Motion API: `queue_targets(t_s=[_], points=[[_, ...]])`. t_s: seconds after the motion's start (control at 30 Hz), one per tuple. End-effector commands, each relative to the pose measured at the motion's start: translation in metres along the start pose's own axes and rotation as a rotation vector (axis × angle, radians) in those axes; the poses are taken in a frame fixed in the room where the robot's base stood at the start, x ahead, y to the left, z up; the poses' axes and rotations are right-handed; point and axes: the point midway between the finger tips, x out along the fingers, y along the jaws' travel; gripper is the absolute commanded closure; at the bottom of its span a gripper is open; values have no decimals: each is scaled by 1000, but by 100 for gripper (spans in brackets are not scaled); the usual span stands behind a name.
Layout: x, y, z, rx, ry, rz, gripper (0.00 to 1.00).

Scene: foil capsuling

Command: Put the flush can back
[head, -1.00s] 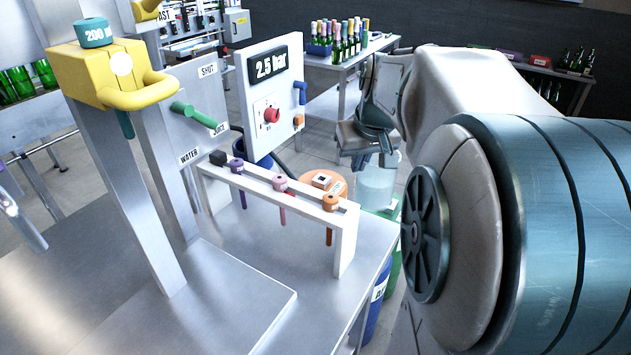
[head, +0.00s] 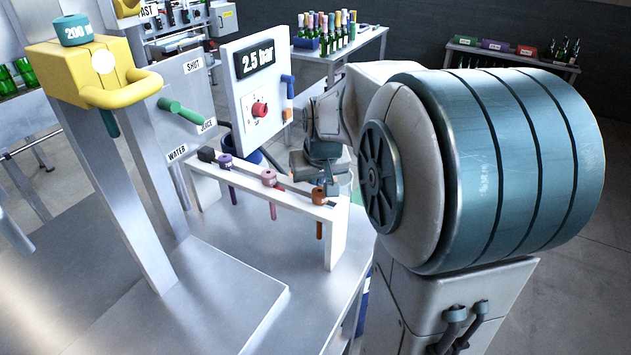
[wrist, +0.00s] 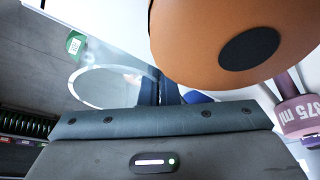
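The flush can appears as a clear vessel with a pale round rim (wrist: 92,104) in the wrist view. My gripper's dark fingers (wrist: 160,90) sit close together at its edge and appear shut on it. In the head view my gripper (head: 328,183) is behind the white rack, near its orange-tagged end. The can cannot be made out there; the rack and my arm cover that spot.
The white rack (head: 337,240) holds purple (head: 225,161), pink (head: 269,178) and orange (head: 319,194) pieces. A large orange rounded thing (wrist: 205,40) is very near the wrist camera. A gauge panel (head: 245,85) stands behind the rack. The steel bench (head: 215,262) is clear in front.

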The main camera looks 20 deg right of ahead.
Motion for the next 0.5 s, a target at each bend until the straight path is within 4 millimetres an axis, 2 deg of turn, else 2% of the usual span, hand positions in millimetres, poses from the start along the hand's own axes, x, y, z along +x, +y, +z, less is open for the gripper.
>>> queue_targets(t_s=[0.13, 0.2, 0.23, 0.5], points=[[4, 0, 2, 0, 1, 0, 100], [3, 0, 1, 0, 0, 0, 79], [3, 0, 1, 0, 0, 0, 76], [2, 0, 1, 0, 0, 0, 76]])
